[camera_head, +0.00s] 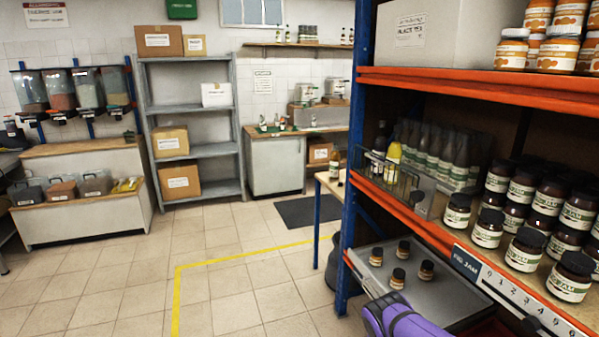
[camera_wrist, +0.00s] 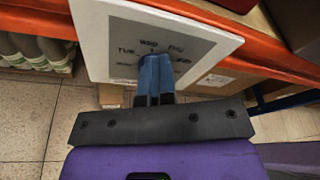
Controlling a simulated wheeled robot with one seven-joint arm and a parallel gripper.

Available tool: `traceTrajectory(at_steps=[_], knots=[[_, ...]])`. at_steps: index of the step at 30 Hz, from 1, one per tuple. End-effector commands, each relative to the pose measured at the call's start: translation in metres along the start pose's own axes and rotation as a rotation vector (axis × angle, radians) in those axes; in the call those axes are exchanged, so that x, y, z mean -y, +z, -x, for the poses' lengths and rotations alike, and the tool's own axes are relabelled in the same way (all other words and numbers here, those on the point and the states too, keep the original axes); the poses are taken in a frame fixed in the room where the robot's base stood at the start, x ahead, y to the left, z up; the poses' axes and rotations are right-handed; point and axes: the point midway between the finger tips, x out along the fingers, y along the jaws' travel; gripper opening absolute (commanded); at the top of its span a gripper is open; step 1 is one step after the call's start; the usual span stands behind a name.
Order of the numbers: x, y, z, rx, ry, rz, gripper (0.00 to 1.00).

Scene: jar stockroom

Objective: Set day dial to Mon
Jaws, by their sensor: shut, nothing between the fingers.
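The dial cannot be made out in the head view.
In the head view, jam jars (camera_head: 529,245) crowd the right shelf above a numbered FIG JAM strip (camera_head: 510,295). Several small jars (camera_head: 398,278) stand on a grey surface below. A blue rack post (camera_head: 352,200) is near. Tiled floor (camera_head: 240,300) at left is clear.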

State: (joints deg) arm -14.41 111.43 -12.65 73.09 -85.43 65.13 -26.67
Motion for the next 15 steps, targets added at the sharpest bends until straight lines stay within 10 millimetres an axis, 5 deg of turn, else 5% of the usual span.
traceTrajectory(at_steps=[15], knots=[[-0.0043, 0.0045, -0.0085, 0.007, -0.004, 0.000, 0.00]])
